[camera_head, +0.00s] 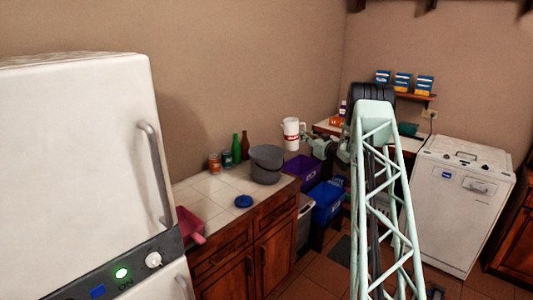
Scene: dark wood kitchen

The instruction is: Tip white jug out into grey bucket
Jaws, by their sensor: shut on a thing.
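The white jug (291,134) has red marks and is about upright, beyond and above the right side of the grey bucket (266,167). My gripper (308,139) is at the right side of the jug, by its handle, and is shut on it; the fingers are small and hard to make out. The grey bucket stands upright near the right end of the tiled counter (212,191). Its inside is mostly hidden.
A green bottle (236,149), a brown bottle (245,145) and cans (214,162) stand left of the bucket. A blue disc (244,201) and a red scoop (188,225) lie in front. Purple (301,171) and blue crates (326,203) sit right of the counter.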

